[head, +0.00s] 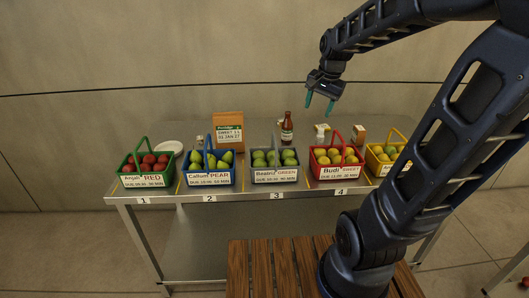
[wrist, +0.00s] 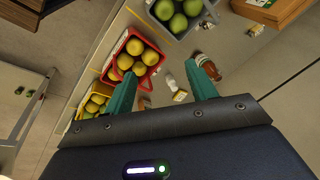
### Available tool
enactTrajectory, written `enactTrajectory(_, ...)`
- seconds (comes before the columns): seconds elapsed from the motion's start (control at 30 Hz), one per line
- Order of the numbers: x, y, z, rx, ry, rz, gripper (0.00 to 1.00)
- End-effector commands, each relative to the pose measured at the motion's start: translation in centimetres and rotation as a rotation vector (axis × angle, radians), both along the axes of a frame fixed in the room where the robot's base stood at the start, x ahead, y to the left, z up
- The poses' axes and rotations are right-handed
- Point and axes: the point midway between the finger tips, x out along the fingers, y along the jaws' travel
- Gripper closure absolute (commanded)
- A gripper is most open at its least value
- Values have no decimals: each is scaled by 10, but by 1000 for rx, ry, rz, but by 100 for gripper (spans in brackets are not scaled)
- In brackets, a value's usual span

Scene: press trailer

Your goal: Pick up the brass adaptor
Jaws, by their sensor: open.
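I cannot make out the brass adaptor for certain in either view. Some small items on the table are too small to tell, such as a pale, yellowish one (wrist: 180,96) near the bottle in the wrist view. My gripper (head: 319,104) is open and empty, with its teal fingers pointing down, high above the back of the table. In the wrist view my gripper (wrist: 164,82) shows its two fingers spread apart, with table items well beyond them.
A metal table (head: 180,197) holds a front row of fruit baskets, among them a red basket (head: 338,174) and a grey basket (head: 275,176).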

Motion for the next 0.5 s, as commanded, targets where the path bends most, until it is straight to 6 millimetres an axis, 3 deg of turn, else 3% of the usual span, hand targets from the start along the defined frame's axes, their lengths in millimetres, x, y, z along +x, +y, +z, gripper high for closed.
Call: enactTrajectory(0.5,119,58,-61,144,166,-477,44)
